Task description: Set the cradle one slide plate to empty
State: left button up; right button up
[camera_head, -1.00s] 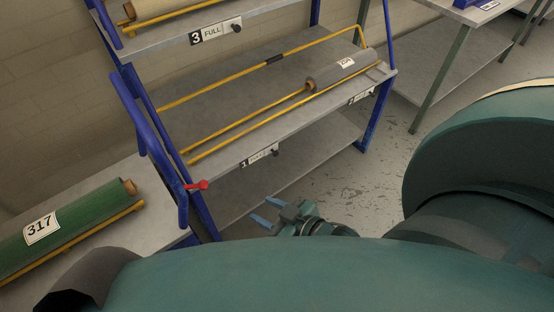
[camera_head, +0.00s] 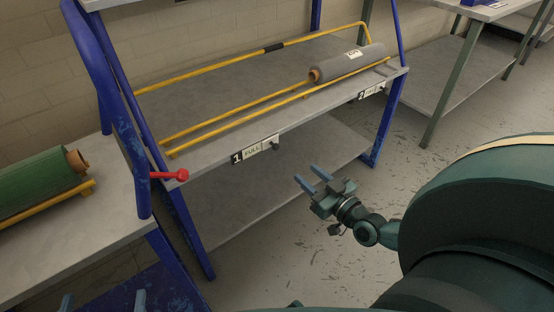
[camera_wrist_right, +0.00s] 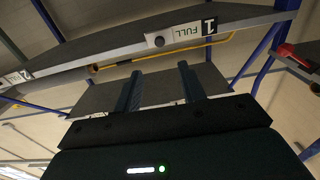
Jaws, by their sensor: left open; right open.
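The cradle one slide plate (camera_head: 254,151) is on the front edge of the rack shelf. It reads FULL beside the number 1, with a dark round knob (camera_head: 275,147) at its right end. In the right wrist view the plate (camera_wrist_right: 187,34) appears upside down beyond my fingers, with its knob (camera_wrist_right: 159,41) at its left. My right gripper (camera_head: 315,181) is open and empty, below and to the right of the plate, apart from it. Its fingers (camera_wrist_right: 160,82) point toward the shelf edge. My left gripper (camera_head: 103,301) shows only two fingertips at the bottom left edge, open.
Cradle two's plate (camera_head: 371,91) is further right on the same edge. A grey roll (camera_head: 350,63) lies on the yellow rails above. A red lever (camera_head: 168,175) sticks out by the blue rack post. A green roll (camera_head: 38,185) lies at left. A lower shelf (camera_head: 250,197) is bare.

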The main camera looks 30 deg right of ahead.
aim_at(277, 148)
jog(key=w+b, duration=0.1)
jog(key=w, duration=0.3)
jog(key=w+b, duration=0.1)
jog(key=w, duration=0.3)
jog(key=w+a+b, duration=0.1)
jog(key=w, duration=0.3)
jog(key=shift+w+b, duration=0.1)
jog(key=shift+b, duration=0.3)
jog(key=shift+w, duration=0.4)
pick_arm(q)
jog(key=shift+s+d+r+m+t+h, duration=0.15)
jog(key=shift+d+m+t+h, duration=0.55)
jog(key=shift+h, duration=0.3)
pick_arm(e)
grip_shut()
